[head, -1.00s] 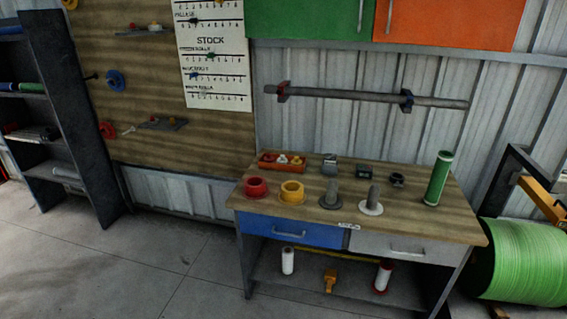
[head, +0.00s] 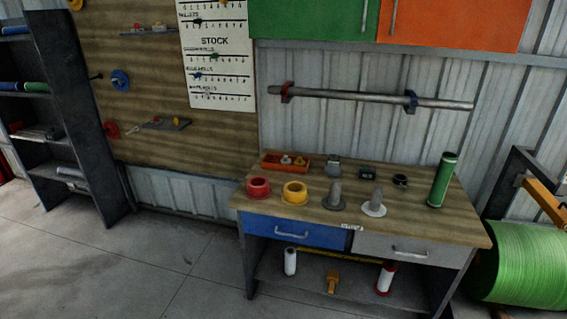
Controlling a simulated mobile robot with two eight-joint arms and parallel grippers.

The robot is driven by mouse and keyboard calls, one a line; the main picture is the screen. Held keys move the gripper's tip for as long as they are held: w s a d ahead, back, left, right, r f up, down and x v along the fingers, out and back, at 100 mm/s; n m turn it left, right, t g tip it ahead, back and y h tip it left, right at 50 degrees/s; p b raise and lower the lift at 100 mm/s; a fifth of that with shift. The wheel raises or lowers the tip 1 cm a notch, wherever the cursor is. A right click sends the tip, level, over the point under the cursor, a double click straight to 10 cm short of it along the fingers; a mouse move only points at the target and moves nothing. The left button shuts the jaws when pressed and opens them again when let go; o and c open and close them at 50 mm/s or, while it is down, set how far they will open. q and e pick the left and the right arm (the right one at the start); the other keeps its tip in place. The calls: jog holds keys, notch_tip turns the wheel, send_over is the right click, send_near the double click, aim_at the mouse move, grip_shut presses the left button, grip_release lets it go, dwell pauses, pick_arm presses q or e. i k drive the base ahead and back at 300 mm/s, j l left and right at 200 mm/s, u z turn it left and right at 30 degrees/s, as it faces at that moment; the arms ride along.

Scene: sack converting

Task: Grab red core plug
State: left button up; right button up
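A red ring-shaped piece (head: 258,188), which looks like the red core plug, stands on the left front part of the wooden workbench top (head: 325,222). A yellow ring-shaped piece (head: 295,193) sits just to its right, a small gap apart. Neither of my grippers shows in the head view, and nothing touches the red piece.
On the bench stand a grey spindle (head: 333,196), a white-based spindle (head: 374,204), a green roll (head: 443,180) and an orange-red tray (head: 285,163). A blue drawer (head: 297,231) is below. A large green roll (head: 525,262) stands at right. The floor (head: 165,260) at left is clear.

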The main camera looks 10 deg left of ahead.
aim_at(272, 158)
jog(key=i+j+u, duration=0.2)
jog(key=i+j, duration=0.15)
jog(key=i, duration=0.15)
jog(key=i+j+u, duration=0.2)
jog(key=i, duration=0.35)
jog(key=i+j+u, duration=0.25)
jog(key=i, duration=0.3)
jog(key=i+u, duration=0.2)
jog(key=i, duration=0.4)
jog(key=i+j, duration=0.2)
jog(key=i, duration=0.15)
